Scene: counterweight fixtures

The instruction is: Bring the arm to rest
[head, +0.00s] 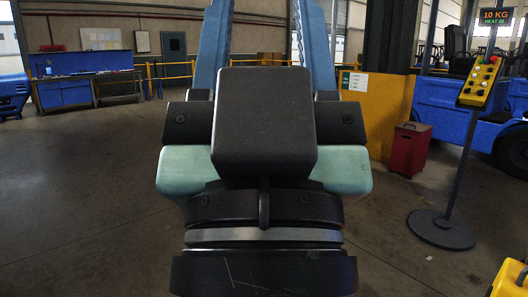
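My arm fills the middle of the head view, seen from behind. It shows a black round wrist with a grey ring, mint-green side parts and a dark block on top. Beyond the block, two long blue ribbed fingers of my gripper (264,22) reach up past the top edge of the picture. They stand apart with a clear gap, and the background shows between them, with nothing held in the visible part. The fingertips are cut off by the frame. The dark block hides the base of the fingers.
A red bin (409,149) and blue vehicle (440,108) are behind. A blue workbench (75,88) is far left. Floor at left is clear.

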